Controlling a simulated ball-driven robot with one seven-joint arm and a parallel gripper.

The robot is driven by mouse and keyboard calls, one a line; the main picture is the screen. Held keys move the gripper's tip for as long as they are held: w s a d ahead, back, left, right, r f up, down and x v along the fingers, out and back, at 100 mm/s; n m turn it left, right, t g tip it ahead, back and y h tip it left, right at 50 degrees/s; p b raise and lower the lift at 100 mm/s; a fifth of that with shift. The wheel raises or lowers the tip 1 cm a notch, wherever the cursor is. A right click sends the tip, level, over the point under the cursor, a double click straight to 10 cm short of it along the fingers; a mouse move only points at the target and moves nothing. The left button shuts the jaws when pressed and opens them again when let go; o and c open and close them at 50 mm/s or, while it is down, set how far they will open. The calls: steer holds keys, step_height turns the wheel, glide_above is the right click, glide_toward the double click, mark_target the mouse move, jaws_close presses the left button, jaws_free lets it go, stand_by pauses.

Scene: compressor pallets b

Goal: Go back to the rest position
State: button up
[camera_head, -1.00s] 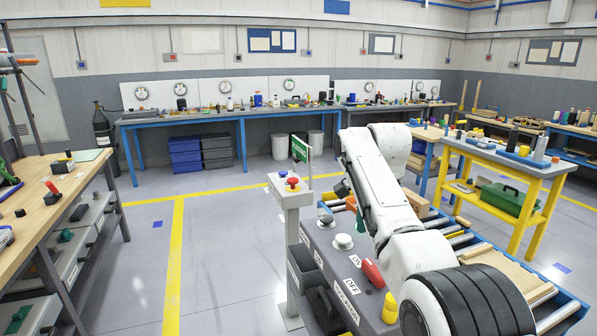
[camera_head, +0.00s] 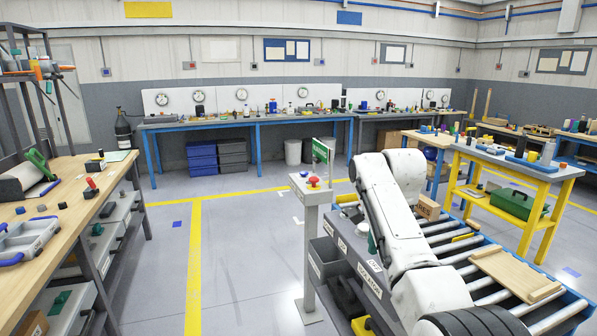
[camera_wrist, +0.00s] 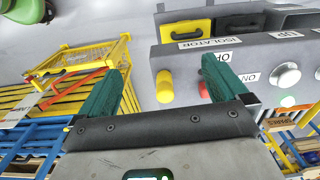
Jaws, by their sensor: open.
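My gripper (camera_wrist: 165,60) shows in the wrist view with two green fingers spread apart and nothing between them. Behind the fingers is a grey control panel (camera_wrist: 232,62) with labels reading ISOLATOR, ON and OFF. A yellow knob (camera_wrist: 164,86), a partly covered red knob (camera_wrist: 204,92) and a white round button (camera_wrist: 286,75) are on it. The gap between fingers and panel is hard to judge.
A roller conveyor (camera_head: 455,256) carries a wooden board (camera_head: 515,274). A post with a red button (camera_head: 313,182) stands left of the panel. A wooden workbench (camera_head: 60,222) is at left, a yellow table (camera_head: 520,168) at right. The floor (camera_head: 245,260) between is clear.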

steer(key=s+d+f+n, duration=0.2)
steer(key=s+f+n, duration=0.1)
steer(key=s+f, duration=0.75)
steer(key=s+d+f+n, duration=0.3)
steer(key=s+f, duration=0.4)
steer(key=f, duration=0.7)
steer(key=s+d+f+n+t, duration=0.1)
steer(key=s+n, duration=0.6)
steer(key=s, duration=2.4)
steer(key=shift+s+d+f, duration=0.25)
steer(key=shift+d+f, duration=0.35)
steer(key=shift+d, duration=0.2)
